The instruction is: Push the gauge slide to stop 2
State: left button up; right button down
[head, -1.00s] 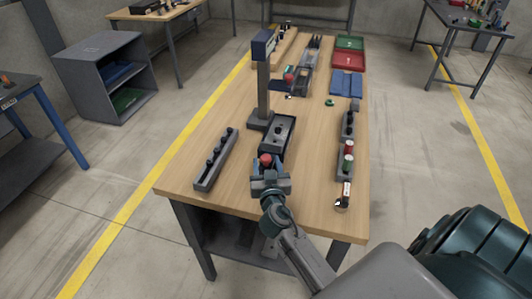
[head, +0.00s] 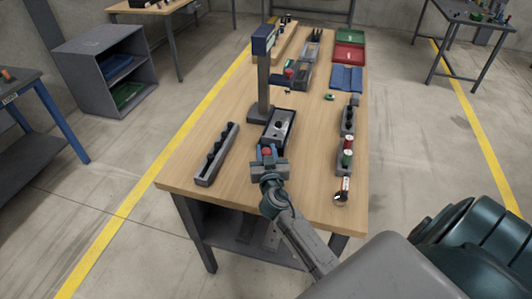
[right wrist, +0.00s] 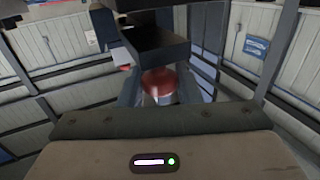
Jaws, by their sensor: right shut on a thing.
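A dark grey gauge fixture (head: 263,116) with an upright post and a small blue-topped display (head: 263,40) stands on the wooden table. A dark tray-like track (head: 279,127) with a light plate lies beside the post base. My right gripper (head: 267,158) is at its near end, shut on a red knob (head: 267,151). The red knob also shows between the fingers in the right wrist view (right wrist: 158,82). The gripper hides the slide under the knob, and I cannot read the stop marks. My left gripper is not in view.
A dark rack with black pegs (head: 217,155) lies left of the gripper. A rack with red and green pieces (head: 347,148) lies on the right, with a small gauge (head: 341,192) near it. Red (head: 348,53) and blue (head: 346,79) trays are farther back. The table's front edge is close.

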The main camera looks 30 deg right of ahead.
aim_at(269, 138)
jog(key=w+d+b, duration=0.1)
jog(key=w+d, duration=0.1)
jog(key=d, duration=0.1)
jog(key=shift+w+d+b, duration=0.1)
jog(key=shift+w+b, duration=0.2)
jog(key=shift+w, duration=0.05)
jog(key=shift+w+d+f, duration=0.1)
jog(key=shift+w+d, duration=0.05)
jog(key=shift+d, duration=0.05)
jog(key=shift+a, duration=0.1)
jog(key=c, duration=1.1)
grip_release()
jog(key=shift+s+a+f, duration=0.1)
jog(key=shift+s+a, duration=0.1)
jog(key=shift+s, duration=0.2)
jog(key=shift+b+v, duration=2)
jog(key=shift+v, duration=3)
